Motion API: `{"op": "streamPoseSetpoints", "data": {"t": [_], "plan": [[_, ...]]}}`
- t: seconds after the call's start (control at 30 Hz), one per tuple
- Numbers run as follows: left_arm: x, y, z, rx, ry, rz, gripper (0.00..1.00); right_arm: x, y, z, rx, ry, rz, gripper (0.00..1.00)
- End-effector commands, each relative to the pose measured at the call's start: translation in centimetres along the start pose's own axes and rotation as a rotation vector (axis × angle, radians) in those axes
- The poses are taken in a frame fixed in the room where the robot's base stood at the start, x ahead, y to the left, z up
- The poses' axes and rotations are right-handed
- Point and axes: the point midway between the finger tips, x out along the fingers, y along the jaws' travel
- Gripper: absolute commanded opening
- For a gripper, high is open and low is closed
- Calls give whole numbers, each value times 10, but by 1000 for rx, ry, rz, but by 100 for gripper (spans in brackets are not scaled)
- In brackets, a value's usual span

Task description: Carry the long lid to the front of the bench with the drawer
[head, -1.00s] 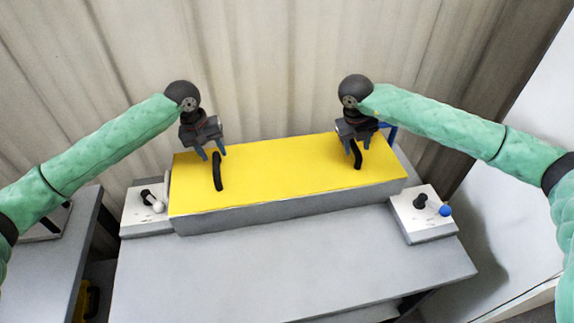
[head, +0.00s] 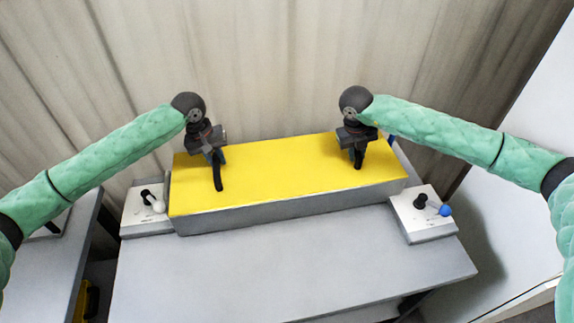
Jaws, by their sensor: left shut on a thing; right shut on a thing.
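The long yellow lid (head: 285,178) lies on top of a long grey tank (head: 290,208) at the back of a grey bench (head: 290,262). It has a black handle near each end. My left gripper (head: 216,160) is shut on the left handle (head: 218,180). My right gripper (head: 358,148) is shut on the right handle (head: 358,160). The upper parts of both handles are hidden by the fingers. I see no drawer in this view.
A white lever box with a white knob (head: 158,206) stands left of the tank, and one with a blue knob (head: 445,210) stands right. The bench top before the tank is clear. Another grey bench (head: 62,250) is at the left. A curtain hangs behind.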

Motion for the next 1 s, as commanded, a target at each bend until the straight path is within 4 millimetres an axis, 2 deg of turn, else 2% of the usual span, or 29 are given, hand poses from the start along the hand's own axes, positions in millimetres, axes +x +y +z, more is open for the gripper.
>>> {"op": "streamPoseSetpoints", "data": {"t": [0.47, 1.0], "plan": [[-5, 1, 0, 0, 1, 1, 0, -4, -1, 0, 0, -1, 0, 0], [-40, 8, 0, 0, 1, 1, 0, -40, -8, 0, 0, -1, 0, 0]]}}
